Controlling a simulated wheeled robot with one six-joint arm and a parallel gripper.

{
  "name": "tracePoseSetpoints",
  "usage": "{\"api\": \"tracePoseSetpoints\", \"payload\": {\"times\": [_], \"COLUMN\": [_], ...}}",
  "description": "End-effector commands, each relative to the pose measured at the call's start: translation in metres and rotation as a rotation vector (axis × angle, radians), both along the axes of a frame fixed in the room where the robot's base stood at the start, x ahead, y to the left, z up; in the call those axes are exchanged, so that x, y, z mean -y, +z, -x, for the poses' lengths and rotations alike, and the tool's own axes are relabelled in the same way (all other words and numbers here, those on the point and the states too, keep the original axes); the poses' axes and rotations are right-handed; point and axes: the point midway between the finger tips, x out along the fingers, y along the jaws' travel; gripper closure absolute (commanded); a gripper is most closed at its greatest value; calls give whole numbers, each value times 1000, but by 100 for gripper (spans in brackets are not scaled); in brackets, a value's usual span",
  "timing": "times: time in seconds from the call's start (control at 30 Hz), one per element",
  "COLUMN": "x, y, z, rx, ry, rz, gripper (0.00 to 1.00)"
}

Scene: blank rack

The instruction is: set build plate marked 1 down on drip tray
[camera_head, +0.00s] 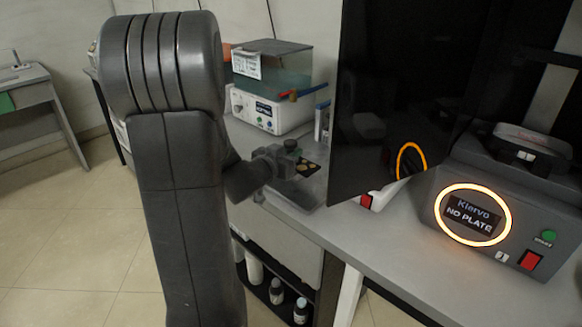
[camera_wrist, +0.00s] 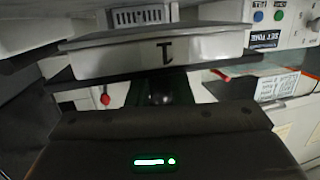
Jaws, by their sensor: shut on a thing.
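My gripper (camera_head: 285,160) is over the grey bench, at the end of my dark arm. It is shut on the build plate marked 1 (camera_wrist: 165,56), a pale grey block whose mark shows upside down in the wrist view. A dark flat layer lies along the block's edge there. In the head view a dark piece with tan round spots (camera_head: 308,168) shows just beside my gripper; I cannot tell if it is part of the held plate. A flat grey surface that looks like the drip tray (camera_head: 308,194) lies below it. Any gap between plate and tray is unclear.
A white machine with a clear tank (camera_head: 270,68) stands behind my gripper. A large dark panel (camera_head: 420,90) rises close to its right. A grey printer (camera_head: 500,225) at the right has a lit ring and reads "NO PLATE". Bottles (camera_head: 277,290) stand on a shelf below.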

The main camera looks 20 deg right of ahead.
Motion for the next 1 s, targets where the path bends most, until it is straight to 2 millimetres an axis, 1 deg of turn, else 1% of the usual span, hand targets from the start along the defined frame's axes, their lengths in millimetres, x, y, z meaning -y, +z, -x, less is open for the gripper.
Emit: {"api": "tracePoseSetpoints", "payload": {"times": [0.03,0.1,0.2,0.43,0.57,0.6,0.67,0.7,1.0], "x": [0,0,0,0,0,0,0,0,0], "y": [-11,-22,-31,-30,-34,-33,-33,-33,-31], "z": [0,0,0,0,0,0,0,0,0], "rx": [-4,-3,-1,1,0,-1,-1,-1,-1], "ry": [0,0,0,0,0,0,0,0,0], "rz": [0,-1,0,1,0,0,-1,0,-1], "gripper": [100,100,100,100,100,75,63,59,59]}}
